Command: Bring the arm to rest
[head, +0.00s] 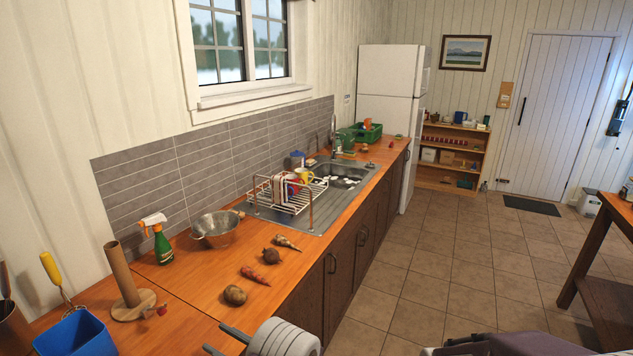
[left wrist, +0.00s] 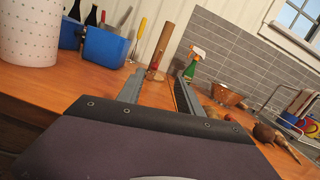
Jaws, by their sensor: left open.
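My left gripper (head: 222,341) shows at the bottom of the head view, in front of the counter's near edge. Its two grey fingers are apart. In the left wrist view the open fingers (left wrist: 157,88) point over the wooden counter, with nothing seen between their tips. The wooden paper-roll stand (left wrist: 162,48) with its brown tube stands beyond them. The right gripper is not seen in either view.
The wooden counter (head: 195,268) holds a blue bin (head: 75,335), a green spray bottle (head: 161,245), a metal colander (head: 215,230), several root vegetables and a dish rack (head: 290,195). A white patterned roll (left wrist: 30,32) stands left in the wrist view. Tiled floor (head: 450,275) is clear.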

